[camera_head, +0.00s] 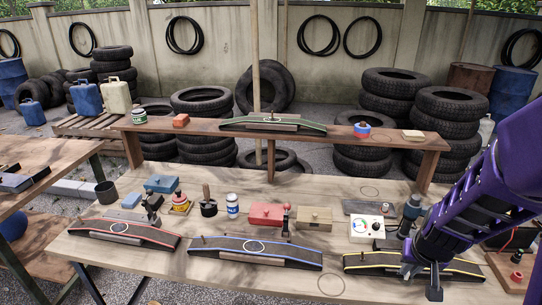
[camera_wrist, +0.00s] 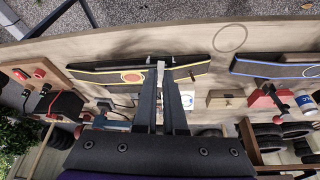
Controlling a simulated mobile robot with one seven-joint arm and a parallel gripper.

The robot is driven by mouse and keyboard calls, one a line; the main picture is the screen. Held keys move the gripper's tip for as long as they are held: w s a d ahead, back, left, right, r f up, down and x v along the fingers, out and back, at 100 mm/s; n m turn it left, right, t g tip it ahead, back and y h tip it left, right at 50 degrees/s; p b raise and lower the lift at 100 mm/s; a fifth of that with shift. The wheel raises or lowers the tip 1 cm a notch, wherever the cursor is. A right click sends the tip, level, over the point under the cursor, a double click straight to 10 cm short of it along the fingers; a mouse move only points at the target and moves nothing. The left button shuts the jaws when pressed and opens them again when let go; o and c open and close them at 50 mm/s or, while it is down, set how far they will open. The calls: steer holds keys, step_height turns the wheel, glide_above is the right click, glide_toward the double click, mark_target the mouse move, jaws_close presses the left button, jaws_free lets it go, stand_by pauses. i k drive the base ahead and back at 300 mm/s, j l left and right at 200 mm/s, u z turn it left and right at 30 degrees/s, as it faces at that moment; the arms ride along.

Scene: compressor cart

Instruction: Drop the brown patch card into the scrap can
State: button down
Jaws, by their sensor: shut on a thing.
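My gripper (camera_head: 424,280) is at the table's front right, over the yellow-edged black strip (camera_head: 362,264). In the wrist view the fingers (camera_wrist: 164,64) are nearly together, with a small greyish piece between their tips; I cannot tell what it is. An orange-brown round patch (camera_wrist: 132,77) lies on the strip beside the fingers. I cannot make out the brown patch card for certain. A flat tan piece (camera_head: 413,135) lies on the shelf's right end. A dark open can (camera_head: 106,192), likely the scrap can, stands at the table's far left, well away from my gripper.
Red-edged (camera_head: 122,232) and blue-edged (camera_head: 256,251) strips lie along the table's front. Behind them are a red box (camera_head: 266,213), a tan box (camera_head: 314,219), a blue-labelled tin (camera_head: 232,204) and a white gauge box (camera_head: 367,229). A raised wooden shelf (camera_head: 215,128) spans the back.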

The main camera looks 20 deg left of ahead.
mark_target(111, 196)
steer(key=k+j, duration=0.1)
steer(key=j, duration=2.6)
steer(key=k+j, duration=0.15)
steer(key=j, duration=1.2)
steer(key=k+j, duration=0.1)
steer(key=j, duration=1.3)
